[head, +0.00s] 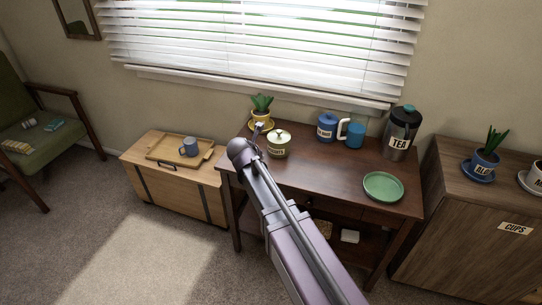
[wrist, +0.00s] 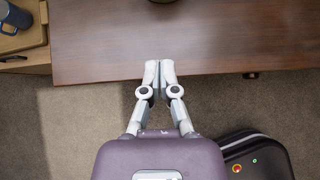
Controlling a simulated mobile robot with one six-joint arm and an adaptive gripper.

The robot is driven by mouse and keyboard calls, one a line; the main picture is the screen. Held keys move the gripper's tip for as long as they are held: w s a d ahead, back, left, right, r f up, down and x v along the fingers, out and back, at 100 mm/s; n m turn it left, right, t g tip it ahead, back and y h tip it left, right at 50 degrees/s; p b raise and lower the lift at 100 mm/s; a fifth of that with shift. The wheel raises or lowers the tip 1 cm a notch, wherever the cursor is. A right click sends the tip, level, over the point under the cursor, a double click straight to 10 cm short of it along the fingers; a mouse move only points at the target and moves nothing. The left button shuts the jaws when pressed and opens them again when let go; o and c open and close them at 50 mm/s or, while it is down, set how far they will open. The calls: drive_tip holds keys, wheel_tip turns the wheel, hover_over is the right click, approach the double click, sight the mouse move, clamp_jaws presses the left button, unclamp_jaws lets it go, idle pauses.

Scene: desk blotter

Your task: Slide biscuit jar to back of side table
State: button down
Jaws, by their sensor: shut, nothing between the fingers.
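The side table (head: 330,183) is dark brown with a shelf below. Two lidded, labelled jars stand on it: a green jar (head: 279,145) at the left, and a blue jar (head: 327,128) towards the back. Their labels are too small for me to read surely, so I cannot tell which is the biscuit jar. Neither jar shows clearly there.
A plant in a yellow pot (head: 261,113) stands behind the green jar. A blue mug (head: 354,133), a TEA canister (head: 400,135) and a green plate (head: 383,187) are to the right. A wooden chest with a tray (head: 165,148) is left; a cabinet (head: 470,230) is right.

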sight(273, 153)
drive_tip(key=shift+d+f, duration=0.1)
idle(0.3)
drive_tip(key=b+x, duration=0.7)
drive_tip(key=x, duration=0.2)
drive_tip(key=shift+w+f, duration=0.15)
drive_tip(key=shift+f, duration=0.1)
drive_tip(key=w, duration=0.1)
drive_tip(key=w+d, duration=0.1)
drive_tip(key=shift+w, duration=0.4)
drive_tip(key=shift+w+d, duration=0.3)
drive_tip(key=shift+w, duration=0.35)
drive_tip(key=w+d, duration=0.2)
drive_tip(key=w, duration=0.3)
drive_tip(key=w+d, duration=0.1)
drive_tip(key=w, duration=0.4)
drive_tip(key=w+d, duration=0.2)
drive_tip(key=w, duration=0.3)
drive_tip(key=shift+w+d, duration=0.25)
drive_tip(key=shift+d, duration=0.15)
drive_tip(key=shift+s, duration=0.2)
